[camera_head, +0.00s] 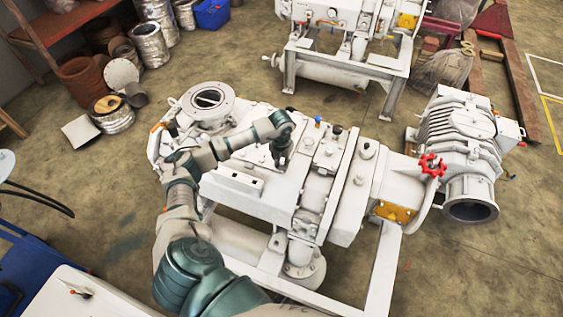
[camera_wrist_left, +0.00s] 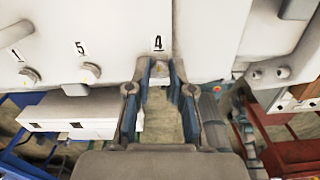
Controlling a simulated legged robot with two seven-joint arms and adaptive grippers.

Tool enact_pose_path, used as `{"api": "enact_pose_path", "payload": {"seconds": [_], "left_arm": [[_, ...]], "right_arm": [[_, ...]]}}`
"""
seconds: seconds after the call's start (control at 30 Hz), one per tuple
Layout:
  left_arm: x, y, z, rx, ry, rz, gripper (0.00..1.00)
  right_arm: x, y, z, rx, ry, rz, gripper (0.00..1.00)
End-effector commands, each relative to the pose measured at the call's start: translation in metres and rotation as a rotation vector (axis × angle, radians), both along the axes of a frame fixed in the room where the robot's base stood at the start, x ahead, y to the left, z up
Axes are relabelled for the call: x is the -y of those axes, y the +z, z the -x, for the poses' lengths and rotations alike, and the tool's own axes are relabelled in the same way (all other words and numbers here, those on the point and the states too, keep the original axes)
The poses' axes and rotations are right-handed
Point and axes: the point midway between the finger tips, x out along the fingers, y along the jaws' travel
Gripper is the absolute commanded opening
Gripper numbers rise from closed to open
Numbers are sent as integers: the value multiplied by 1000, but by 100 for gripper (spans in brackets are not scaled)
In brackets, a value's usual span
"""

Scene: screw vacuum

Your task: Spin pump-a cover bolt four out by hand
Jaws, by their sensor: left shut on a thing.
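Pump-a is the large white machine (camera_head: 330,175) in the middle of the head view. My left arm reaches over it, and my left gripper (camera_head: 281,160) points down at its top. In the left wrist view, the fingers (camera_wrist_left: 160,72) are shut on bolt four (camera_wrist_left: 160,68), right below the label "4" (camera_wrist_left: 157,43) on the white cover (camera_wrist_left: 120,25). The fingers hide part of the bolt. Bolt five (camera_wrist_left: 90,72) and bolt one (camera_wrist_left: 29,77) sit in the cover to the left, under their labels. My right gripper is not in view.
A white box-like block (camera_wrist_left: 70,118) juts out left of the fingers. In the head view, a red handwheel (camera_head: 432,165) stands at the pump's right, beside a ribbed motor (camera_head: 455,135). A second white machine (camera_head: 345,40) stands behind. Metal drums (camera_head: 150,45) stand at the back left.

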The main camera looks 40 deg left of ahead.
Motion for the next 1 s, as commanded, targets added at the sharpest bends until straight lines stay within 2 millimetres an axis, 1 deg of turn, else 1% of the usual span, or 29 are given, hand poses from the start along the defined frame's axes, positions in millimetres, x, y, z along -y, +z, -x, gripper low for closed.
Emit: {"api": "enact_pose_path", "payload": {"seconds": [0.03,1.0], "left_arm": [[0,-3,2,-10,41,-2,0],[2,-4,4,-13,960,-3,0]], "right_arm": [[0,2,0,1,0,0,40],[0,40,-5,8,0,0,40]]}}
